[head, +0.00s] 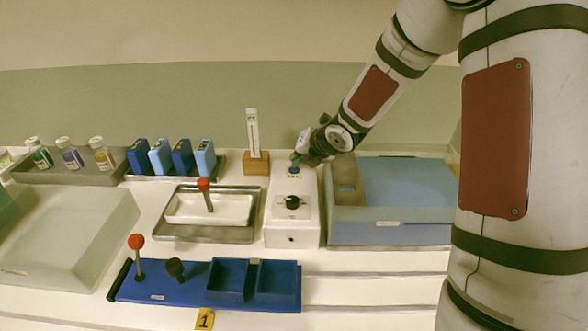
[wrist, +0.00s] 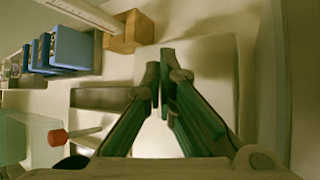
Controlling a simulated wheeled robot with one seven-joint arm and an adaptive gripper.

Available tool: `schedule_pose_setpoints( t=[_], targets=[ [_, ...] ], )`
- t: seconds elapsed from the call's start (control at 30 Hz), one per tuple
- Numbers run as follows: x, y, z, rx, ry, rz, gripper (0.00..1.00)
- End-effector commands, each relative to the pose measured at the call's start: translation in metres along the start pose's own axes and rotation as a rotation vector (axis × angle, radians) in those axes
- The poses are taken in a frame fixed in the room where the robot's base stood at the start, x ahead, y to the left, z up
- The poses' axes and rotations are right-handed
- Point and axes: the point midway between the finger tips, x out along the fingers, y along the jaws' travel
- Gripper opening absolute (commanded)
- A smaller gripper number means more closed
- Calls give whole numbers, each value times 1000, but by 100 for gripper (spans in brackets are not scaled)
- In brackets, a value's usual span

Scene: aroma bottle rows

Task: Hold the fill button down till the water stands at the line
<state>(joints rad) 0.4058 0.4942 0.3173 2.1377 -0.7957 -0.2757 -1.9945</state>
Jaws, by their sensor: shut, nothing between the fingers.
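A white unit (head: 306,222) stands right of centre, with a round blue button (head: 294,170) at its far end and a black knob (head: 292,203) nearer the front. My gripper (head: 297,160) is shut and empty, its tips just above or at the blue button; I cannot tell whether they touch it. In the wrist view the green fingers (wrist: 161,75) point over the pale unit top, and the button is hidden. A white upright gauge (head: 253,130) stands in a wooden block (head: 256,165) left of the unit. Its markings are too small to read, and no water level can be made out.
A grey bin with a light-blue inside (head: 390,232) is right of the unit. Left is a metal tray (head: 160,236) holding a white dish and a red-knobbed handle (head: 204,185). Blue boxes (head: 182,157) and bottles (head: 103,154) line the back. A blue rack (head: 190,290) lies in front.

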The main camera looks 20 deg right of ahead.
Motion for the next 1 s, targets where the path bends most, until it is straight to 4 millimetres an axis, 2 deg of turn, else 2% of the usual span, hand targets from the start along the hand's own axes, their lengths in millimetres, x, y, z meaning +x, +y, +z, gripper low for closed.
schedule_pose_setpoints(
  t=[1.0],
  targets=[
    [6,-4,-4,0,1,0,0]
  ],
)
